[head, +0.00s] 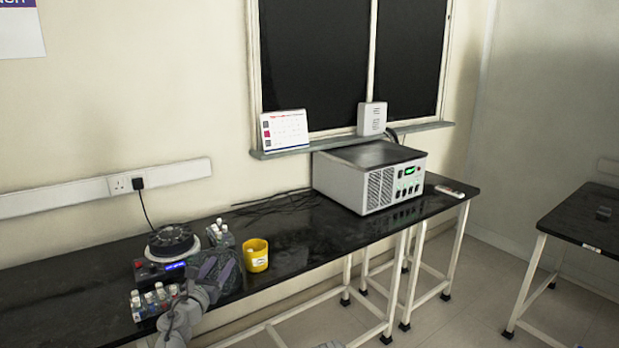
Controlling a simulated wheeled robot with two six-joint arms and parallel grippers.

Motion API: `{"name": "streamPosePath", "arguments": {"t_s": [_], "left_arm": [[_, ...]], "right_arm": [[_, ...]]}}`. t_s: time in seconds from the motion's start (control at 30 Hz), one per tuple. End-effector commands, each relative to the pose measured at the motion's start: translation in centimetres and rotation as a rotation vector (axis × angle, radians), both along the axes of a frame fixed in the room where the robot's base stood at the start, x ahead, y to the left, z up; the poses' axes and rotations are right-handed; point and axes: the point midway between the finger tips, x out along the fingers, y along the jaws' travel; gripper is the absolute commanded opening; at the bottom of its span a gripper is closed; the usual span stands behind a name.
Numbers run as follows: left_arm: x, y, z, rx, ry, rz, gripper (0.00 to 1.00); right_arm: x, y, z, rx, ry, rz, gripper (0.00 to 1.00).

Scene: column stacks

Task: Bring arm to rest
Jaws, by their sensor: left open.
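My left arm (182,318) comes in from the lower left. My left gripper (222,265) is open over the black bench, close to the left side of a yellow mug (255,255). No held object shows at the gripper, though the dark jaws are hard to make out against the dark bench top. My right gripper does not show.
A black round device (171,240) and vials in a rack (155,299) stand left of my gripper. More small bottles (219,233) stand just behind it. A grey instrument box (369,177) stands farther right on the black bench (310,238). Bench between mug and box is mostly clear.

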Motion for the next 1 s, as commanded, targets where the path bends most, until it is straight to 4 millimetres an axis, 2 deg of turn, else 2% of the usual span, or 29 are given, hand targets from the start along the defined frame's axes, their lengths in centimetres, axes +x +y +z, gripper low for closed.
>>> {"name": "streamPosePath", "arguments": {"t_s": [0.37,0.57,0.67,0.77,0.87,0.97,1.0], "left_arm": [[0.2,0.3,0.6,-0.215,-0.002,0.100,0.55],[0.2,0.6,0.5,-0.431,0.004,0.200,0.55],[-0.1,0.8,0.0,-0.592,0.014,0.272,0.55],[-0.5,1.0,-1.0,-0.783,0.030,0.360,0.55],[-1.5,0.7,-3.0,-1.024,0.062,0.481,0.55],[-3.5,-0.4,-6.4,-1.325,0.117,0.657,0.55],[-4.7,-1.2,-8.2,-1.446,0.145,0.742,0.55]], "right_arm": [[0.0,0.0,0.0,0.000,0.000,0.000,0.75],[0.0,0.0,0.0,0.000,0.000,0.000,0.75],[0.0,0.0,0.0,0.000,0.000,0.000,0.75],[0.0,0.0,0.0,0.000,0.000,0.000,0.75],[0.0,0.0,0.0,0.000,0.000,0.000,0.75],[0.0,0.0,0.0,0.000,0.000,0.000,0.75],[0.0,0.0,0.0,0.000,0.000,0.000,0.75]]}}
